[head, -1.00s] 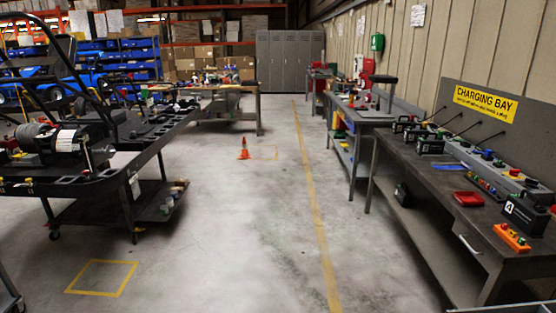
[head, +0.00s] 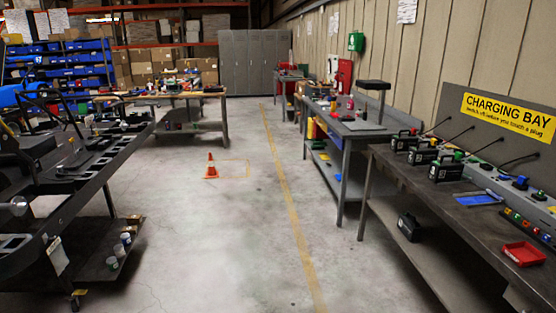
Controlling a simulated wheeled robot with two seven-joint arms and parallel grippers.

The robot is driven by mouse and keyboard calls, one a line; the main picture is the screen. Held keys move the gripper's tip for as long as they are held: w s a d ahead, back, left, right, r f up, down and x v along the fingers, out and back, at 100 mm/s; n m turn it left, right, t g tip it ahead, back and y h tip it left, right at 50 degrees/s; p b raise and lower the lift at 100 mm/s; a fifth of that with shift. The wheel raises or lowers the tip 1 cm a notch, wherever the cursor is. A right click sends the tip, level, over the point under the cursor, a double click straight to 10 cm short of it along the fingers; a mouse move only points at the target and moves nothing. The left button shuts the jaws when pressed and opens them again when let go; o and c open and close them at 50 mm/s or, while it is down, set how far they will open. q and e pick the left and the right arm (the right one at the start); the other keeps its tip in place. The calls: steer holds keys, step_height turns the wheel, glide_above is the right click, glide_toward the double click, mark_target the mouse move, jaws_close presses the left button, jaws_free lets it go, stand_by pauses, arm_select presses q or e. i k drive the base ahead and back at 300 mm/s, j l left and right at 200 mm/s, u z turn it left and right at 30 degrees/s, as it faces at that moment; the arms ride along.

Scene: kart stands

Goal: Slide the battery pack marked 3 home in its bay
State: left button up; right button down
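Black battery packs with carry handles stand in a row on the charging bench at the right: one at the back (head: 405,141), one in the middle (head: 423,156) and one in front (head: 446,168). Another black pack-like box (head: 409,228) is on the bench's lower shelf. Their markings are too small to read, so I cannot tell which is marked 3. A dark kart (head: 75,165) on a stand is at the left, partly cut off. I cannot make out a battery bay on it. Neither of my grippers is in view.
The charging bench (head: 395,158) carries a red tray (head: 524,254) and a blue item (head: 479,198). An orange cone (head: 211,166) stands on the floor. Another workbench (head: 340,130) is beyond. The concrete aisle with a yellow line (head: 290,215) is clear in the middle.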

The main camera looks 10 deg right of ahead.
mark_target(441, 171)
steer(key=i+z, duration=0.3)
steer(key=i, duration=0.55)
steer(key=i+j+z, duration=0.15)
steer(key=i+z, duration=0.15)
steer(key=i, duration=0.55)
